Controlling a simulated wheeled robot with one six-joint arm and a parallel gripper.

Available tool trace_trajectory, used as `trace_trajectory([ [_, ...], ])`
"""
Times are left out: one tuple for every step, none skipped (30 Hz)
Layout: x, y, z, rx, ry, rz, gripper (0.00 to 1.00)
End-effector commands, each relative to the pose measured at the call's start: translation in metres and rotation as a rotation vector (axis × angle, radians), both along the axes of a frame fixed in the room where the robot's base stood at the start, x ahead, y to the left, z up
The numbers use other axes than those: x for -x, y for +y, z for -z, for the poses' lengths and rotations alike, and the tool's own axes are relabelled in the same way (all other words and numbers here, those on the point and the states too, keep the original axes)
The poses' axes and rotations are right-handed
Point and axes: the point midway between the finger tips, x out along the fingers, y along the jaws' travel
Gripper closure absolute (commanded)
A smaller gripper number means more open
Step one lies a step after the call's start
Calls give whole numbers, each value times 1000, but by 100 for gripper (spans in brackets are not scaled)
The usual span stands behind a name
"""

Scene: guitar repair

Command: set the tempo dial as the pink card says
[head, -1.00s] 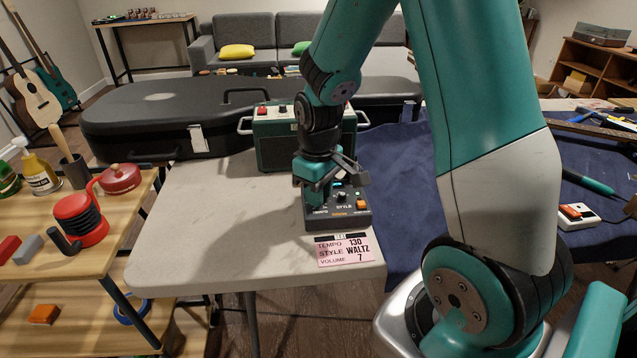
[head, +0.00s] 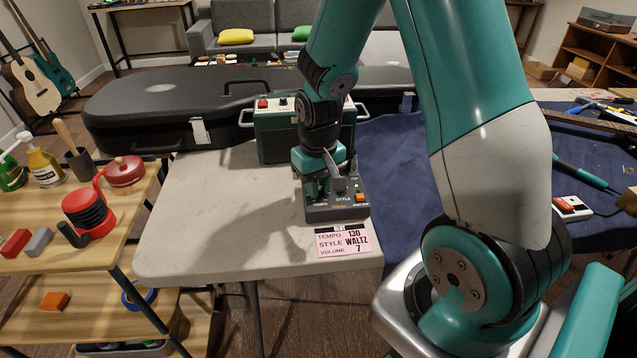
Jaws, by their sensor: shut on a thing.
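The dark grey tempo box (head: 336,212) sits near the right part of the white table, with "TEMPO" and "STYLE" labels and an orange button at its front right. The pink card (head: 343,242) lies in front of it and reads tempo 130, style waltz, volume 7. My gripper (head: 318,190) points down over the left side of the box, above the TEMPO label, and is shut on the tempo dial. The fingers hide the dial, so its setting cannot be read.
A black guitar case (head: 150,100) lies beyond the table. A blue cloth (head: 400,190) covers the surface to the right. The white table (head: 200,225) is clear on the left.

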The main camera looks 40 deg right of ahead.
Motion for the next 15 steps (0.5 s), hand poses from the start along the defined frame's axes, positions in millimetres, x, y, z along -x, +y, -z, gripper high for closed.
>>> trace_trajectory([
  [0,0,0,1,-1,1,100],
  [0,0,0,1,-1,1,100],
  [0,0,0,1,-1,0,100],
  [0,0,0,1,-1,0,100],
  [0,0,0,1,-1,0,100],
  [0,0,0,1,-1,0,100],
  [0,0,0,1,-1,0,100],
  [0,0,0,1,-1,0,76],
  [0,0,0,1,-1,0,67],
  [0,0,0,1,-1,0,60],
  [0,0,0,1,-1,0,53],
  [0,0,0,1,-1,0,53],
  [0,0,0,0,-1,0,53],
  [0,0,0,0,-1,0,53],
  [0,0,0,0,-1,-1,53],
])
